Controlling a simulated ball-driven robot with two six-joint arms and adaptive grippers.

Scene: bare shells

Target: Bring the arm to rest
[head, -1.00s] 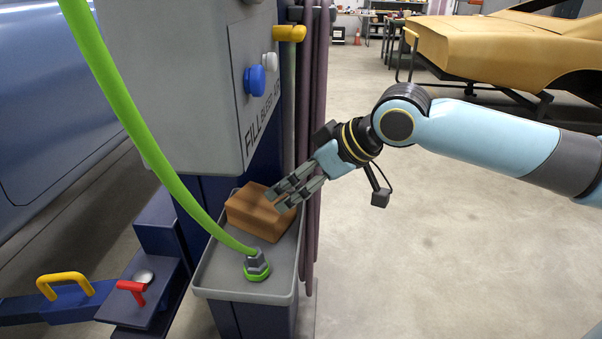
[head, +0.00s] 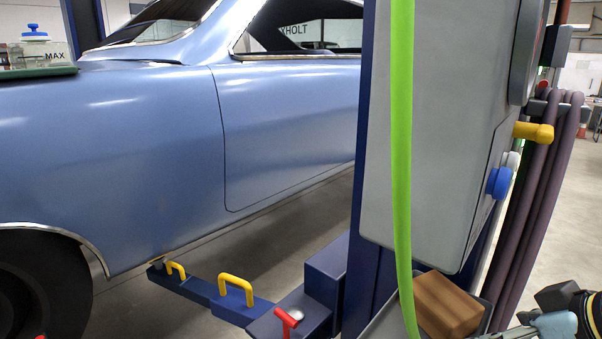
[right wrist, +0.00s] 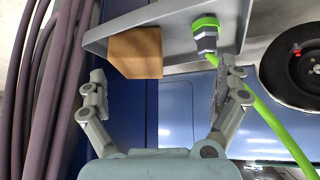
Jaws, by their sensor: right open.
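My right gripper (head: 522,330) shows only partly at the bottom right corner of the head view, to the right of a brown block (head: 446,304). In the right wrist view my right gripper (right wrist: 162,76) is open, its two fingers wide apart with nothing between them. The brown block (right wrist: 136,53) and the grey and green hose fitting (right wrist: 206,35) lie beyond the fingertips at the grey tray (right wrist: 172,18). No contact with the fingers shows. My left gripper is in neither view.
A grey cabinet (head: 430,130) with a blue knob (head: 499,183) and yellow handle (head: 533,132) stands left of my right arm. A green hose (head: 402,150) hangs before it. Dark hoses (head: 535,215) hang alongside. A blue car (head: 160,150) fills the left.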

